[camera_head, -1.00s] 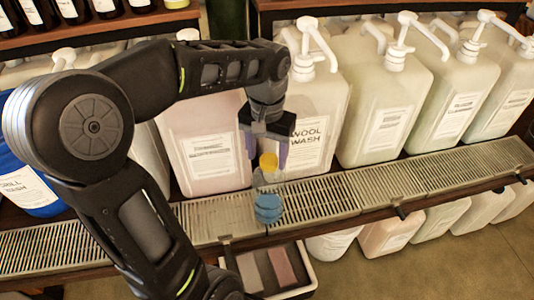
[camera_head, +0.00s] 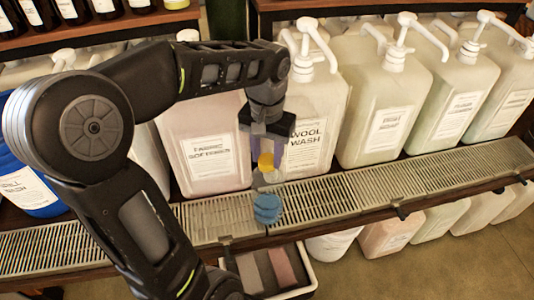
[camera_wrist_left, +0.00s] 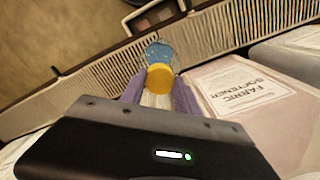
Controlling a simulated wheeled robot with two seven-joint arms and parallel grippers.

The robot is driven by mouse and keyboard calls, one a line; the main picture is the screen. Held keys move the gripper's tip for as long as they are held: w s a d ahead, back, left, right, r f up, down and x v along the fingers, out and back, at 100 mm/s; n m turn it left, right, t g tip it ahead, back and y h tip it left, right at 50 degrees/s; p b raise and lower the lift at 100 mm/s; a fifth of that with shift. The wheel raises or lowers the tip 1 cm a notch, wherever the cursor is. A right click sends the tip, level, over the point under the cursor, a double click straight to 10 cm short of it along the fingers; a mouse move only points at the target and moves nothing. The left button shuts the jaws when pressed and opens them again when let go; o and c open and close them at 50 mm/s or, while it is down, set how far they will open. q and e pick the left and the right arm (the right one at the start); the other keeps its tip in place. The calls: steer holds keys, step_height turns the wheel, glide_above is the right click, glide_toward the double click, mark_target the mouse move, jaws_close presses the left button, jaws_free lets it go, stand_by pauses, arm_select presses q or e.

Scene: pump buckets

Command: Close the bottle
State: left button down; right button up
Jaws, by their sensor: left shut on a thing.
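A small clear bottle with blue liquid (camera_head: 267,208) stands upright on the metal grate in the head view, in front of the wool wash jug. A yellow cap (camera_head: 265,162) is at its top, between the fingers of my left gripper (camera_head: 266,158). In the left wrist view the cap (camera_wrist_left: 160,78) lies between the purple-grey fingertips, with the blue bottle (camera_wrist_left: 158,53) just beyond it. My left gripper is shut on the cap from above. I cannot tell whether the cap is seated on the neck. My right gripper is out of view.
Large pump jugs stand behind the grate, including fabric softener (camera_head: 205,140) and wool wash (camera_head: 318,120). The grate (camera_head: 395,183) is clear to the right of the bottle. A white bin (camera_head: 300,270) sits below the shelf edge.

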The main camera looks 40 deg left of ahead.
arm_select(q)
steer(key=m, duration=0.3)
steer(key=shift+p, duration=0.3)
steer(key=m+p, duration=0.1)
steer(key=m, duration=0.7)
steer(key=shift+m, duration=0.4)
steer(key=m, duration=0.3)
steer(key=shift+f+p, duration=0.1)
steer(key=shift+p, duration=0.3)
steer(key=c, duration=0.9)
jaws_free()
